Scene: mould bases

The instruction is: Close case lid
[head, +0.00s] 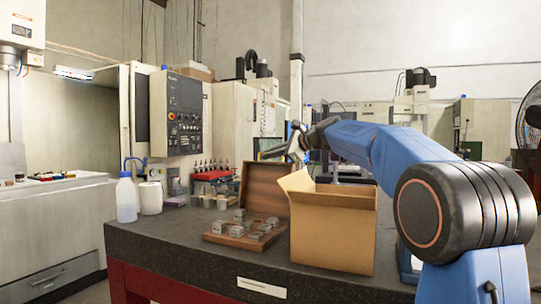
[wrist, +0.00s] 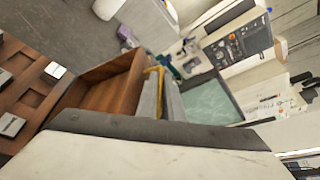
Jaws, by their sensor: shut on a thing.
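The wooden case stands open on the dark table, with its lid (head: 265,188) raised at the back. Its base (head: 216,238) lies flat in front with several metal blocks (head: 239,230) in it. My gripper (head: 298,152) is at the upper right of the lid, just above and behind the cardboard box. In the wrist view, the lid (wrist: 105,88) runs up to the grey fingers (wrist: 161,98), which are shut on its edge. The exact contact is partly hidden. The compartments of the case base (wrist: 28,92) show at the left there.
An open cardboard box (head: 333,235) stands right of the case, close under my arm, and hides part of the lid. A white bottle (head: 127,198) and a white roll (head: 150,198) stand at the table's left. The table front (head: 170,240) left of the case is clear.

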